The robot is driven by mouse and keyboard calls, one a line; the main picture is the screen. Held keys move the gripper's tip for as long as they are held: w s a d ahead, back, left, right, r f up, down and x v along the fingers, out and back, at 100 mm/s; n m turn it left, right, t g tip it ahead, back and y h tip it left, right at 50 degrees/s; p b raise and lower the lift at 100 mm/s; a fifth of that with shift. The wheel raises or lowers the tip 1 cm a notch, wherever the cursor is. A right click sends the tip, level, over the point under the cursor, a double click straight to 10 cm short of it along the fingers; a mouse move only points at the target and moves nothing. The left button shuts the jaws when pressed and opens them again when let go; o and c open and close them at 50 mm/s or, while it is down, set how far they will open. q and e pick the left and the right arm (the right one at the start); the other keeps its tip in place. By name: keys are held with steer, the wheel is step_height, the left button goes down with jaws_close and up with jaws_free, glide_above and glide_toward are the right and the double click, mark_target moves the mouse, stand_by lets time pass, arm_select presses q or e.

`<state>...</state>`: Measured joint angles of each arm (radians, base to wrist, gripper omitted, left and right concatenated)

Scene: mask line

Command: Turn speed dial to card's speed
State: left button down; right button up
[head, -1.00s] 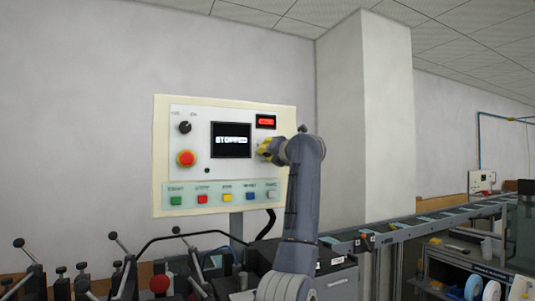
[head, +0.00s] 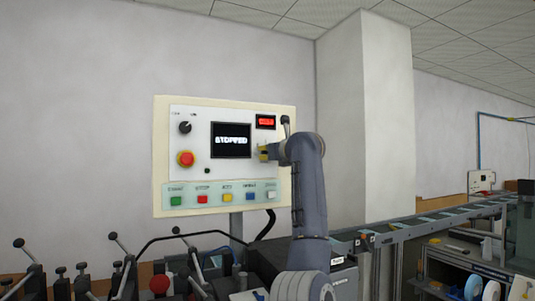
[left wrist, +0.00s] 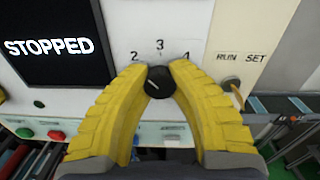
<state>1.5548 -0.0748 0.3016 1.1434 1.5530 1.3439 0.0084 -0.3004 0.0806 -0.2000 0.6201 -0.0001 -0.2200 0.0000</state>
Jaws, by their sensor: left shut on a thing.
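The speed dial (left wrist: 159,85) is a round black knob on the control panel (head: 216,168), with the numbers 2, 3 and 4 above it in the left wrist view. A pale mark on the knob points toward the upper left, though it is small. My left gripper (left wrist: 160,70) has its yellow fingers shut on the dial, one on each side. In the head view the left gripper (head: 263,152) is at the panel's right side and hides the dial. I cannot make out a speed card. My right gripper is not in view.
The panel has a screen (head: 231,140) reading STOPPED, a small red display (head: 265,122), a red stop button (head: 186,159), a black switch (head: 184,127) and a row of coloured buttons. A RUN/SET switch (left wrist: 231,83) is right of the dial. Black-knobbed levers stand below left.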

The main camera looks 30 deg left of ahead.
arm_select(q)
steer(key=shift+w+f+n, duration=0.1)
steer(key=shift+f+n, duration=0.15)
steer(key=shift+n, duration=0.45)
steer(key=c, duration=1.3)
jaws_free()
steer(key=shift+a, duration=0.1)
steer(key=shift+c, duration=0.2)
steer(key=shift+o, duration=1.4)
steer(key=shift+r, duration=0.15)
steer(key=v, duration=1.2)
